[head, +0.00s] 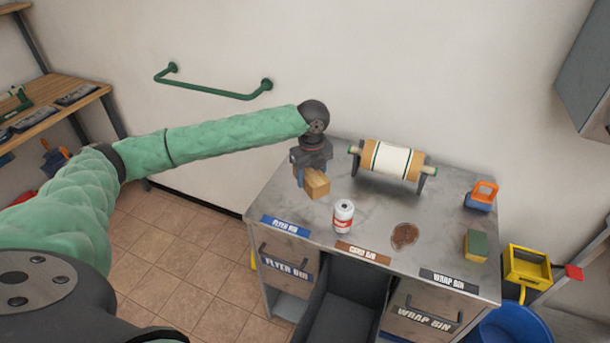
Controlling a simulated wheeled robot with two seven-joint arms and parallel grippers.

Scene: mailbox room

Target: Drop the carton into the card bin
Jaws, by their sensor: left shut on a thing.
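The carton (316,184) is a small brown box. My left gripper (308,171) is shut on it, pointing down above the back left part of the grey counter (281,199). Whether the carton touches the counter I cannot tell. The card bin (336,306) is a dark open bin in the middle of the counter's front, below the brown label "CARD BIN" (362,253). It is pulled out, and its inside looks empty where it shows. The carton is behind and left of this bin. My right gripper is not in view.
A red and white can (343,216) stands between the carton and the card bin. A paper roll on a stand (391,161), a brown stain (405,235), a sponge (475,244) and an orange-handled item (481,196) are on the counter. The flyer bin (287,264) and wrap bin (424,320) look shut.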

